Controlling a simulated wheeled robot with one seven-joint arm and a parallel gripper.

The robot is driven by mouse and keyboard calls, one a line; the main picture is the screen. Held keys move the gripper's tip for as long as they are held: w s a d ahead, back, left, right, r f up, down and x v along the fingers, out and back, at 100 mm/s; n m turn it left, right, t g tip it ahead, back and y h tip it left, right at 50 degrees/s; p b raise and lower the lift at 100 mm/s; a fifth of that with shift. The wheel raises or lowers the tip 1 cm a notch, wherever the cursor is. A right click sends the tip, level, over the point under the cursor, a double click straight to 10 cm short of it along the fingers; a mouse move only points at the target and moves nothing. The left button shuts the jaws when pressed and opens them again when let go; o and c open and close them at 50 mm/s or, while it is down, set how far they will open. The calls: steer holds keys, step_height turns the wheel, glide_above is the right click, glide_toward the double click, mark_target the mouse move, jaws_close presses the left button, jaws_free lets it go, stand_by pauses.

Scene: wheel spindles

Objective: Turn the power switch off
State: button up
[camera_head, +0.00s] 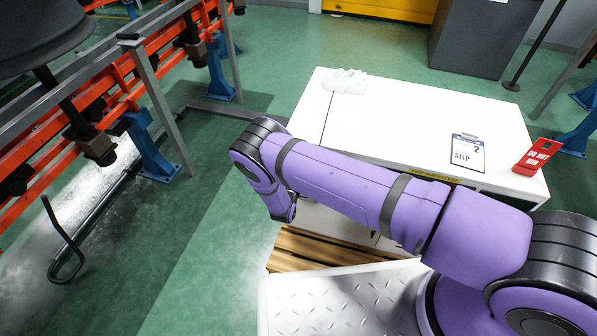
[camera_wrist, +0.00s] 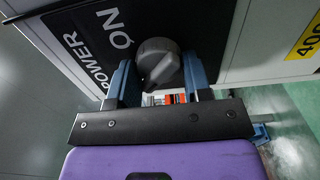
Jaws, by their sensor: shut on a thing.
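The power switch (camera_wrist: 158,62) is a dark grey rotary knob on a black panel (camera_wrist: 84,44) marked "POWER" and "ON" in the wrist view. My gripper (camera_wrist: 160,80) has its two blue fingers on either side of the knob, shut on it. The knob's base and the finger contact are partly hidden.
An orange rack (camera_head: 117,95) stands at left. Green floor (camera_head: 215,225) between rack and cabinet is open. A wooden pallet (camera_head: 310,250) lies below.

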steer(key=o, duration=0.9)
steer(key=shift+s+a, duration=0.1)
steer(key=v, duration=1)
steer(key=shift+s+a+f, duration=0.1)
steer(key=shift+s, duration=0.2)
